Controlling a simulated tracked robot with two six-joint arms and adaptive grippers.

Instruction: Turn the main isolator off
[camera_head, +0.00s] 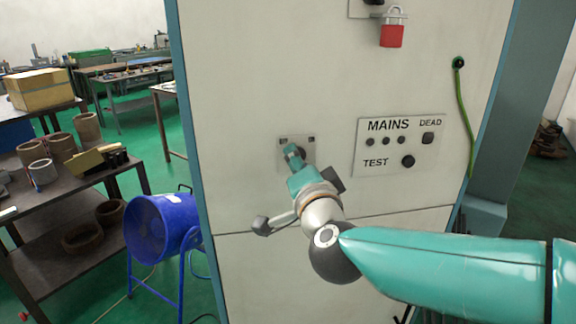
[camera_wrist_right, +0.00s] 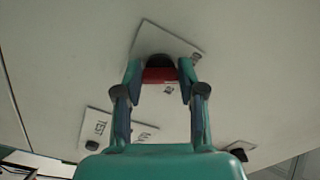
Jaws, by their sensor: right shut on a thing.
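The isolator's pale square plate (camera_head: 310,146) is on the cabinet front (camera_head: 255,75), left of the MAINS panel. It also shows in the right wrist view (camera_wrist_right: 184,47), with a red handle (camera_wrist_right: 160,76) and a dark round part (camera_wrist_right: 160,61) behind it. My right gripper (camera_head: 292,153) reaches the plate and hides most of the handle in the head view. In the right wrist view the gripper (camera_wrist_right: 161,77) is shut on the red handle, one finger on each side. The handle's position marks are too small to read. My left gripper is not in view.
The MAINS panel (camera_head: 397,147) has several dark round parts and the words DEAD and TEST. A red padlock (camera_head: 391,36) hangs above it. A green cable (camera_head: 465,115) runs down the cabinet's right. A blue fan (camera_head: 160,228) and a loaded bench (camera_head: 60,190) stand left.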

